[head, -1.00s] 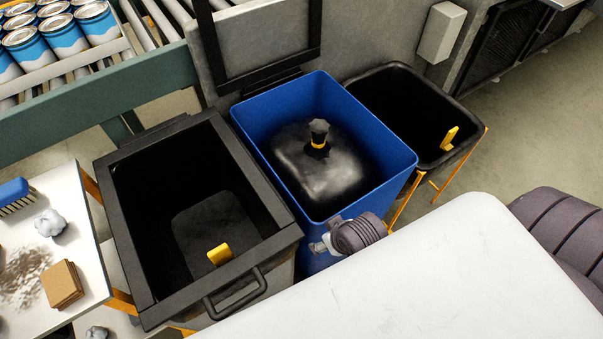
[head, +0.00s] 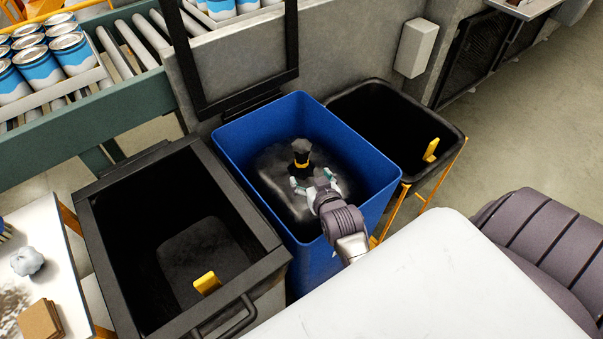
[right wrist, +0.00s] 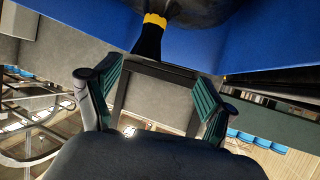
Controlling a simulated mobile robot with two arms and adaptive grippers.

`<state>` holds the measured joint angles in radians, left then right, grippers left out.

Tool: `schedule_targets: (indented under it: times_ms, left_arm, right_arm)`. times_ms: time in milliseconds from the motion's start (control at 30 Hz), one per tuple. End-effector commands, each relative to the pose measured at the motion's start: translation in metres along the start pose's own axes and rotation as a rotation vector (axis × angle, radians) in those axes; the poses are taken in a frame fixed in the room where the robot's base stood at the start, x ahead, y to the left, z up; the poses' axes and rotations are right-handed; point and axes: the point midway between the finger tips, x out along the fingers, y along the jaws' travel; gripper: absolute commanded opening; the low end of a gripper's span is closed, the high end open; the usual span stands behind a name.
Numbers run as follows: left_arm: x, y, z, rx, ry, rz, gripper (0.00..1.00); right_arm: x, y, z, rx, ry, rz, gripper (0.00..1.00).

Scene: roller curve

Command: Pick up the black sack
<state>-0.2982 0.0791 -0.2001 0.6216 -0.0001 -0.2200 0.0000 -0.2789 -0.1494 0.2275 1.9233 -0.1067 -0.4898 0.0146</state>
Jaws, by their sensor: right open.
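The black sack (head: 275,175) sits inside the blue bin (head: 375,190) in the head view. Its gathered neck stands up, tied with a yellow band, and shows in the right wrist view as the black neck (right wrist: 149,42). My right gripper (head: 316,184) is over the blue bin, just in front of and to the right of the neck. In the right wrist view the right gripper (right wrist: 160,92) has its fingers wide apart, with the neck ahead between them and nothing held. The gripper hides part of the sack. My left gripper is not in view.
A black bin (head: 265,222) with a yellow-handled insert stands left of the blue bin. Another black bin (head: 455,128) on a yellow frame stands at its right. An upright black frame (head: 296,40) rises behind. A white table (head: 75,320) is at lower left.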

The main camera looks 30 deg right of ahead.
Motion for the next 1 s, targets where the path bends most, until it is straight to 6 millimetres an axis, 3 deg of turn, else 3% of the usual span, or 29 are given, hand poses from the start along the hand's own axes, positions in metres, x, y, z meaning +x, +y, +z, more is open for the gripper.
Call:
schedule_targets:
  times_ms: [233,533,833,1000]
  left_arm:
    - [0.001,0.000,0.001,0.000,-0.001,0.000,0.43]
    - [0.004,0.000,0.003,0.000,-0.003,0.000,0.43]
    - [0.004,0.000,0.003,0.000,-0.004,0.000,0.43]
    - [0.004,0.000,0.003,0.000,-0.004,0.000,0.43]
  right_arm:
    - [0.023,0.009,-0.013,0.032,0.097,0.035,0.83]
    - [0.080,0.011,-0.018,0.031,0.095,0.034,0.83]
    - [0.105,0.014,-0.020,0.031,0.094,0.034,0.83]
    - [0.130,0.020,-0.021,0.031,0.094,0.034,0.83]
